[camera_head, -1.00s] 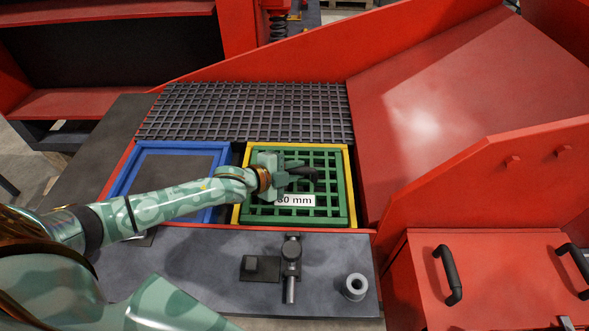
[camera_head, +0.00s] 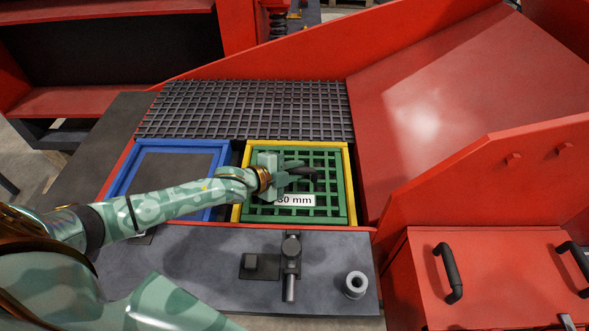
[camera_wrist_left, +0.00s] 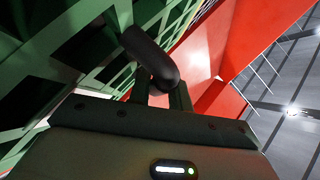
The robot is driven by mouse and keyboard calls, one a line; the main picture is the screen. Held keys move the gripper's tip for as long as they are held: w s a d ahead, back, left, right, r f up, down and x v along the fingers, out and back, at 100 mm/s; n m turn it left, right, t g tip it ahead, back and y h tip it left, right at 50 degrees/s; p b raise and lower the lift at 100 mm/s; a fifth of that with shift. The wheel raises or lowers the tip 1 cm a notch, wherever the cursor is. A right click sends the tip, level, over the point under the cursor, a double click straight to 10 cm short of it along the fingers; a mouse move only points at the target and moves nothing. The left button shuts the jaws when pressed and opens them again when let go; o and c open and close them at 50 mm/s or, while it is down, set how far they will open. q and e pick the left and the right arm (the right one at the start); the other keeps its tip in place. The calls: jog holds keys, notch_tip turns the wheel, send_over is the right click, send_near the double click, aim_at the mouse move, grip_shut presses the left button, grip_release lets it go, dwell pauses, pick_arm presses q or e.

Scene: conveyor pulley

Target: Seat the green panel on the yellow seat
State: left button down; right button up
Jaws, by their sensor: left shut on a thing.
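The green panel (camera_head: 328,211) is a grid with a white "30 mm" label and a black handle (camera_head: 302,173). In the head view it lies within the outline of the yellow seat (camera_head: 351,188), whose frame shows around it. I cannot tell whether it is fully down in the seat. My left gripper (camera_head: 296,176) is over the panel's middle, shut on the handle. In the left wrist view the handle (camera_wrist_left: 150,57) is between the fingers, and the green grid (camera_wrist_left: 60,50) fills the upper left. My right gripper is not in view.
A blue frame (camera_head: 118,182) with a dark middle lies left of the yellow seat. A dark grid deck (camera_head: 250,108) is behind. A clamp (camera_head: 291,262) and a grey ring (camera_head: 355,285) stand on the front ledge. A red sloped chute (camera_head: 450,110) rises at right.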

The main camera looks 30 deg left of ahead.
pick_arm(q)
jog(key=shift+r, duration=0.15)
jog(key=c, duration=1.2)
grip_release()
jog(key=shift+s+f, duration=0.1)
jog(key=shift+f, duration=0.15)
jog(key=shift+s+f, duration=0.1)
jog(key=shift+f, duration=0.05)
jog(key=p+v, duration=0.4)
jog(key=v, duration=1.2)
jog(key=shift+r, duration=0.45)
jog(key=shift+a, duration=0.15)
